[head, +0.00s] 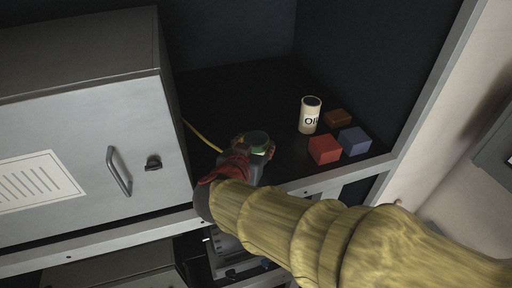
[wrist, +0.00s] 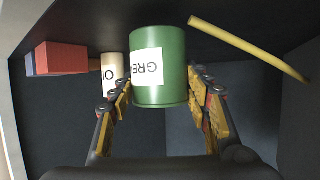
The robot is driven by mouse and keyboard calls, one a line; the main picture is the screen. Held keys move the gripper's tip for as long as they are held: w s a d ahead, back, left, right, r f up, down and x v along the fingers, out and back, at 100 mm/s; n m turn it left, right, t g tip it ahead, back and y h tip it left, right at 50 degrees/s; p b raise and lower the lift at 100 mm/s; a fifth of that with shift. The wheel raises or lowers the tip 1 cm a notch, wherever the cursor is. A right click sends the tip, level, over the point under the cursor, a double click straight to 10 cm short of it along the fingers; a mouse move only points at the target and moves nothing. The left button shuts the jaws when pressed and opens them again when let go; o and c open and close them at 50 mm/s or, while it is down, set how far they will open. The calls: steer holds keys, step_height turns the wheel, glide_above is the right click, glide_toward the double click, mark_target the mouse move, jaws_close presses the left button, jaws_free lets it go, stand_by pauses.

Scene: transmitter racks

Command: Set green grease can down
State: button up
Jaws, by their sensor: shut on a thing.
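The green grease can (wrist: 172,85) has a white label with dark letters and is between the fingers of my gripper (wrist: 160,97) in the wrist view. The gripper is shut on it. In the head view only the can's dark green top (head: 257,138) shows clearly, with my gripper (head: 250,150) around it near the front of the dark shelf (head: 230,95). My gripper and arm hide the can's lower part there. I cannot tell whether its base touches the shelf.
A cream oil can (head: 309,116) stands to the right, beside a red block (head: 325,150), a blue block (head: 354,141) and a brown block (head: 338,117). A yellow rod or cable (head: 202,136) lies left of the gripper. A grey cabinet (head: 90,130) bounds the left. The shelf's back is clear.

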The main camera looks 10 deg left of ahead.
steer(key=shift+f, duration=0.5)
steer(key=shift+f, duration=0.2)
steer(key=o, duration=1.4)
steer(key=shift+s+r, duration=0.2)
steer(key=shift+r, duration=0.05)
steer(key=v, duration=1.1)
steer(key=shift+s, duration=0.35)
